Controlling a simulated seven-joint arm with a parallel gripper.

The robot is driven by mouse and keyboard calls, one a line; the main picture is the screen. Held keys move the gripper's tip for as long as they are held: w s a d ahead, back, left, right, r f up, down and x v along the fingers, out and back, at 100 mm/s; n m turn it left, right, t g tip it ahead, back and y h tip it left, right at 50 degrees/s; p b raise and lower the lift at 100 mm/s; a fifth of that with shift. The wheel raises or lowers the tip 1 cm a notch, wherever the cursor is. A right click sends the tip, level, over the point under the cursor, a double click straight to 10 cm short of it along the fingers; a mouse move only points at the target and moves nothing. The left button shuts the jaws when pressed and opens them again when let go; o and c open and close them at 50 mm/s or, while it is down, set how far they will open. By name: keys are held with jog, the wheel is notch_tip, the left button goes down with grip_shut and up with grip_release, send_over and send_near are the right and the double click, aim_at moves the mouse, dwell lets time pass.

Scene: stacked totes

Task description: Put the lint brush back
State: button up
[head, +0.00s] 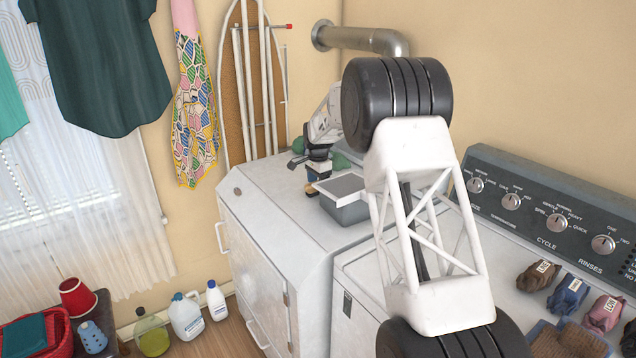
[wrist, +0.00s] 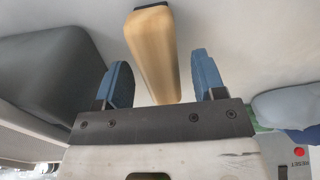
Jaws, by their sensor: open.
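The lint brush, a tan wooden piece with a dark end (wrist: 152,55), shows in the wrist view on a pale surface. My gripper (wrist: 162,66) has its blue fingers apart, one on each side of the brush, with visible gaps. In the head view my gripper (head: 316,172) is low over the far white machine top, and a small tan part of the brush (head: 311,188) shows beneath it.
Green cloth (head: 341,160) lies behind the gripper, and blue-grey cloth (wrist: 290,107) is at the wrist view's right. A washer control panel (head: 550,215) and several rolled cloth bundles (head: 567,296) are at right. The machine top left of the gripper (head: 262,192) is clear.

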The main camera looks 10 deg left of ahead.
jog(key=shift+r, duration=0.15)
notch_tip(320, 180, up, 12)
dwell(0.7)
dwell(0.9)
jog(key=s+d+r+n, duration=0.1)
jog(key=s+d+r, duration=0.4)
jog(key=s+d, duration=0.45)
jog(key=s+d+r+n+t, duration=0.1)
jog(key=s+d+r+n, duration=0.1)
jog(key=s+d+r, duration=0.75)
jog(key=s+d+r+n, duration=0.1)
jog(key=s+d, duration=0.5)
jog(key=s, duration=0.7)
jog(key=s+d+f+n, duration=0.1)
jog(key=s+d+f, duration=0.2)
jog(key=s, duration=0.9)
jog(key=s+d+f+n+t, duration=0.1)
jog(key=s+d+f, duration=0.3)
jog(key=s, duration=0.9)
jog(key=s+d+f+n, duration=0.2)
jog(key=s+d, duration=0.3)
jog(key=s, duration=0.7)
jog(key=shift+s+d+f+n+t, duration=0.3)
jog(key=shift+f+n, duration=0.1)
jog(key=shift+f, duration=0.3)
